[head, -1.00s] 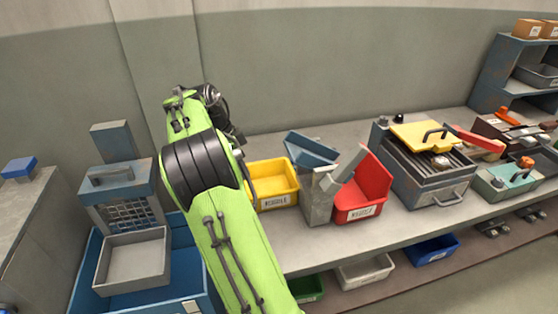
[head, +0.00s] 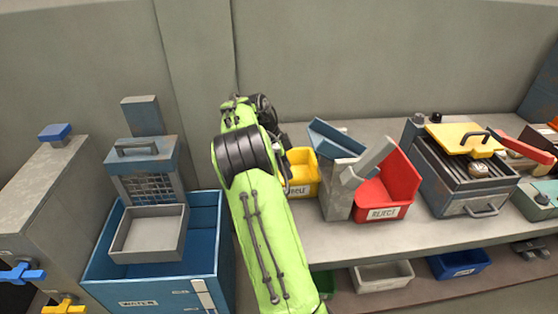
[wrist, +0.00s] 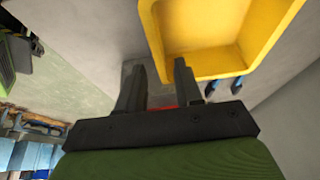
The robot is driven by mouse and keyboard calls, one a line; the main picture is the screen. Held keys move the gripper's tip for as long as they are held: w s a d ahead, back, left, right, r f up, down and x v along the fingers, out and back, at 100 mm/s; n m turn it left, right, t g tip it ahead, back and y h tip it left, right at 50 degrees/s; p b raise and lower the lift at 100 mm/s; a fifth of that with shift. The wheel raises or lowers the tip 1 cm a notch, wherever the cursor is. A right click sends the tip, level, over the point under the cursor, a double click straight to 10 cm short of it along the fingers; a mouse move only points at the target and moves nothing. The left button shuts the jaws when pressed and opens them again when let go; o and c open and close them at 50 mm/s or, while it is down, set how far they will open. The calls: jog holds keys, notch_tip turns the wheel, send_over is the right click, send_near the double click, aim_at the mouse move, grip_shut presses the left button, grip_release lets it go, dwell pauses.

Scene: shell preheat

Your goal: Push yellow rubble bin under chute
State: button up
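The yellow rubble bin (head: 303,176) stands on the bench, its left part hidden behind my green arm in the head view. The chute, a blue trough (head: 336,138) with a grey sloping spout on a grey stand (head: 338,190), is just right of it. The bin is beside the stand. In the wrist view the bin (wrist: 240,62) fills the top right, its inside looking empty. My gripper (wrist: 157,72) has its two fingers apart with nothing between them. The right fingertip overlaps the bin's edge in the picture; I cannot tell whether they touch. The head view hides my gripper behind the arm.
A red reject bin (head: 399,180) sits right of the chute stand. A grill with a yellow lid (head: 465,140) is farther right. At left a blue tank (head: 210,235) holds a grey tray (head: 150,240). Small bins (head: 382,277) sit on the lower shelf.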

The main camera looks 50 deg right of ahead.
aim_at(305, 183)
jog(key=b+x, duration=0.3)
jog(key=x, duration=0.6)
jog(key=shift+s+d+f, duration=0.1)
jog(key=shift+s+f, duration=0.05)
jog(key=shift+f, duration=0.2)
jog(key=shift+r, duration=0.1)
grip_shut()
